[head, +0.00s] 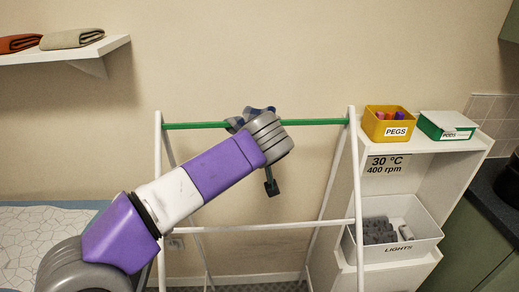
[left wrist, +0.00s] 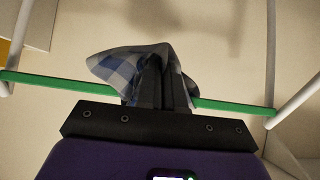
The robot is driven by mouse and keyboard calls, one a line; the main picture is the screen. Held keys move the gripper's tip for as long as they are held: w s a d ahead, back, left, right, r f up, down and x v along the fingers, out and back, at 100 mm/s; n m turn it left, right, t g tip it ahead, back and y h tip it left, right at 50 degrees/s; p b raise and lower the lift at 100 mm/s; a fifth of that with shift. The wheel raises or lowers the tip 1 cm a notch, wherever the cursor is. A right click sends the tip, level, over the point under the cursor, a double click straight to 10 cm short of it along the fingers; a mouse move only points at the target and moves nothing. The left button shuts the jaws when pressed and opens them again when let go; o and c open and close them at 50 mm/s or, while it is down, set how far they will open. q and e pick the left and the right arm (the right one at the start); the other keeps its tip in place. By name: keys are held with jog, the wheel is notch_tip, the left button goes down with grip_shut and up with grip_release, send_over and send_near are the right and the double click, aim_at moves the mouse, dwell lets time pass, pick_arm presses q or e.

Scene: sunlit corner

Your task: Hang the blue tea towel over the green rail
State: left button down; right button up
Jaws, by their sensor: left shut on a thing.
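The tea towel (head: 260,110), checked in blue, grey and white, is bunched at the middle of the green rail (head: 185,126). In the left wrist view the towel (left wrist: 130,68) is gathered around the dark fingers of my left gripper (left wrist: 163,82), which is shut on it. There the towel overlaps the rail (left wrist: 50,83), which shows on both sides of it. I cannot tell whether the towel rests on the rail or hangs on its far side. In the head view my left wrist hides the fingers and part of the towel. My right gripper is not in view.
The rail tops a white frame (head: 158,200) with a lower white bar. At right, a white shelf unit (head: 400,160) holds a yellow PEGS box (head: 388,124), a green-and-white box (head: 447,125) and a LIGHTS bin (head: 400,255). Folded cloths lie on a wall shelf (head: 70,52) at upper left.

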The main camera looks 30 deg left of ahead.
pick_arm(q)
jog(key=c, duration=0.6)
grip_release()
jog(key=s+d+b, duration=0.3)
jog(key=s+d, duration=0.3)
jog(key=s, duration=0.4)
jog(key=shift+d+b, duration=0.25)
jog(key=shift+b, duration=0.1)
jog(key=shift+s, duration=0.1)
